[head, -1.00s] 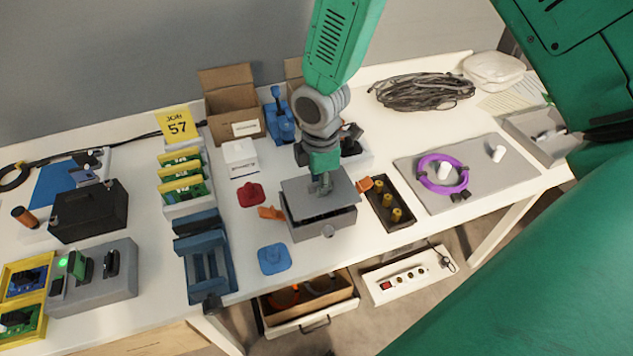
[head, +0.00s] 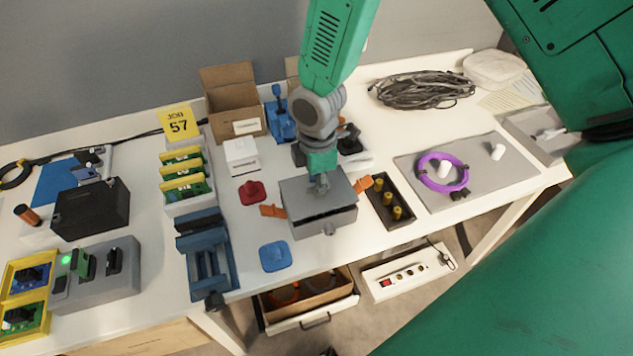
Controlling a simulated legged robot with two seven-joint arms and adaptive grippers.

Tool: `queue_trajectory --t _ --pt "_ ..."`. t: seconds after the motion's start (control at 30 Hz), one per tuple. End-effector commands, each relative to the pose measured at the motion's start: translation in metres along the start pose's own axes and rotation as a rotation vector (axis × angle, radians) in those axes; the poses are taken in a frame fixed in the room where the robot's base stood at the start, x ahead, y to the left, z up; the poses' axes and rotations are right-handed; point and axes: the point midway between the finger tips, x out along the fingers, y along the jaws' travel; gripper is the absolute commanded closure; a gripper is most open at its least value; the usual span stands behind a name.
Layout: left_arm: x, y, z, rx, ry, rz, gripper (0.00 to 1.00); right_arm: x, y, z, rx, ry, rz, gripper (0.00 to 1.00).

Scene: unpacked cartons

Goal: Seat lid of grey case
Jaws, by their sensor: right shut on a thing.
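The grey case (head: 322,222) stands near the front edge of the table, with an orange clip sticking out on its left side (head: 272,211) and another on its right side (head: 364,183). Its flat grey lid (head: 301,201) lies on top of the case, roughly level, with only a thin dark line showing below its front edge. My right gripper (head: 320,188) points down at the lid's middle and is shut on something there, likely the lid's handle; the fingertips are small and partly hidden. My left gripper is not in view.
A red knob piece (head: 252,191) and a blue piece (head: 275,256) lie left of the case. A dark tray with yellow pegs (head: 398,213) sits close on the right. A blue fixture (head: 208,265) stands further left. An open drawer (head: 312,318) is below the table edge.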

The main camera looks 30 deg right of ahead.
Motion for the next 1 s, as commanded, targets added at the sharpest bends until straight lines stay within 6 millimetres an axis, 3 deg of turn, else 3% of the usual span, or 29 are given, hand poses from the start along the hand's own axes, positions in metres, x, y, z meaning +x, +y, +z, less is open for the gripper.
queue_trajectory --t 0.87,0.9,0.93,1.0 --pt "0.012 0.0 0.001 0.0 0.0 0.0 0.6 0.023 0.0 0.0 -0.001 -0.001 0.0 1.0" --pt "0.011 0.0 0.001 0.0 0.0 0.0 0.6 0.022 0.0 0.0 0.0 0.0 0.0 0.74" --pt "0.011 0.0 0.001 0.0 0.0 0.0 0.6 0.022 0.0 0.0 0.0 0.0 0.0 0.63" --pt "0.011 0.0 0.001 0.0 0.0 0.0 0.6 0.021 0.0 0.0 0.0 0.0 0.0 0.63"
